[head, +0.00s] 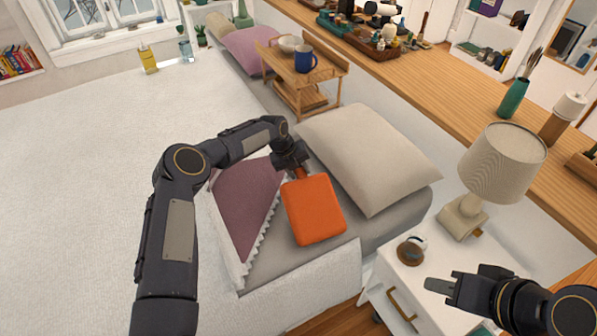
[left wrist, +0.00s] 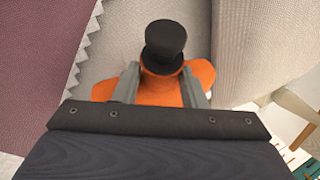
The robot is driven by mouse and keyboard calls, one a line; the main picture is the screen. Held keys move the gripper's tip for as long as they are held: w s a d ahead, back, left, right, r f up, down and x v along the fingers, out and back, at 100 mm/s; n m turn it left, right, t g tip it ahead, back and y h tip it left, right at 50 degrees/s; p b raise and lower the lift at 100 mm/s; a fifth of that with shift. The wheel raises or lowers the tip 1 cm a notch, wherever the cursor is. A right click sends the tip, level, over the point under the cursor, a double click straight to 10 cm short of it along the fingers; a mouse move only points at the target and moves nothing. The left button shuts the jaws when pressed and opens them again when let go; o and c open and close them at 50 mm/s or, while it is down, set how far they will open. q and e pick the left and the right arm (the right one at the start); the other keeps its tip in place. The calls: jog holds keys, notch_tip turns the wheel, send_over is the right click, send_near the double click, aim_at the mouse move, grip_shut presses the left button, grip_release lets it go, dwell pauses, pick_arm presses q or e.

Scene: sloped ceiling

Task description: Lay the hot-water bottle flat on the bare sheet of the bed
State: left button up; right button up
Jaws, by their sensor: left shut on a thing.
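The orange hot-water bottle (head: 314,210) is over the grey bare sheet (head: 280,268) of the bed, beside the pillow (head: 370,155). My left gripper (head: 297,172) is shut on its neck end. In the left wrist view the bottle (left wrist: 200,72) shows its black stopper (left wrist: 164,45) between the two fingers (left wrist: 160,85). Whether the bottle touches the sheet or hangs just above it, I cannot tell. My right gripper (head: 440,287) is at the lower right, by the nightstand, with nothing seen in it; its finger gap is unclear.
A folded-back purple and white cover (head: 240,205) borders the sheet on the left. A wooden trolley (head: 300,85) stands beyond the pillow. A long wooden shelf (head: 440,80) runs behind.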

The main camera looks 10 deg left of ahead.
pick_arm(q)
jog(key=shift+d+r, duration=0.1)
jog(key=f+b, duration=0.1)
jog(key=b, duration=0.1)
jog(key=w+f+g+b, duration=0.1)
jog(key=b, duration=0.2)
jog(key=shift+w+a+h, duration=0.3)
jog(key=shift+w+a+f+b, duration=0.15)
jog(key=shift+f+b, duration=0.1)
jog(key=shift+b, duration=0.65)
